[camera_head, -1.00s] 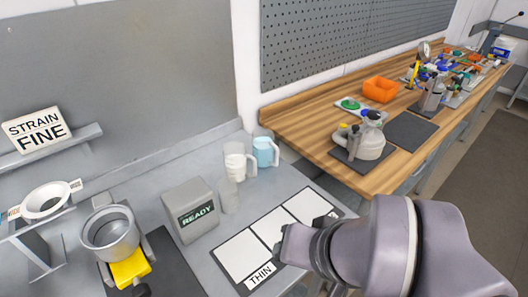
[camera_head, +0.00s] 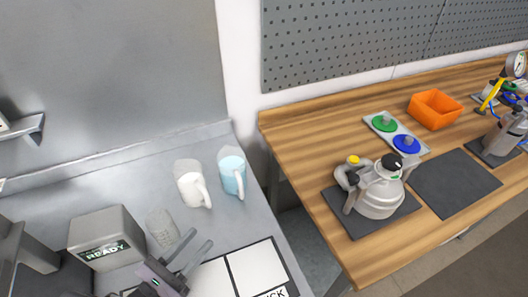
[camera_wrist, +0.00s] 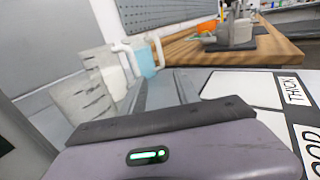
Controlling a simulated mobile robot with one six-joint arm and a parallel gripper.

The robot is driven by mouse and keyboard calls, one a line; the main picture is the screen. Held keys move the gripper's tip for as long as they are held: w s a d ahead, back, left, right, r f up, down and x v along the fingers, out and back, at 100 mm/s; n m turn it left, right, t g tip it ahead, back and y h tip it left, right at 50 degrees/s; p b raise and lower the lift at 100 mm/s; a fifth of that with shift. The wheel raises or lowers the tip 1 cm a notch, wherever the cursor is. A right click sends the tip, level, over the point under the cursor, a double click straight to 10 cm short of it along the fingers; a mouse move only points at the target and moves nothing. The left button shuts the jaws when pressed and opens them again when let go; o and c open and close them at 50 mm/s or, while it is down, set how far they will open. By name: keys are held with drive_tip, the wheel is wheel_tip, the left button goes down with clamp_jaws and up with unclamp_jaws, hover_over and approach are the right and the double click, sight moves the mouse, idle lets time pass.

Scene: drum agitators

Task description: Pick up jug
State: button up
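A clear jug with white contents (camera_head: 190,188) stands on the grey metal bench near the back wall, its handle to the right. A jug with light blue contents (camera_head: 232,177) stands just right of it. An empty clear cup (camera_head: 161,227) stands in front of the white jug. My gripper (camera_head: 200,238) is open and empty, in front of the jugs and right of the cup. The wrist view shows the cup (camera_wrist: 85,100), white jug (camera_wrist: 110,72) and blue jug (camera_wrist: 146,60) beyond my gripper, left of centre. Which jug the task means is not shown.
A grey box marked READY (camera_head: 103,238) stands left of the cup. White marked panels (camera_head: 258,268) lie at right front. A wooden bench (camera_head: 300,150) holds a metal vessel (camera_head: 380,192), a tray with green and blue knobs (camera_head: 396,134) and an orange bin (camera_head: 435,108).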

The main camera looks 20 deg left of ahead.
sight(240, 193)
drive_tip(key=b+x, duration=0.6)
drive_tip(key=x, duration=1)
drive_tip(key=shift+w+d+r, duration=0.15)
drive_tip(key=shift+r, duration=0.15)
clamp_jaws()
idle(0.4)
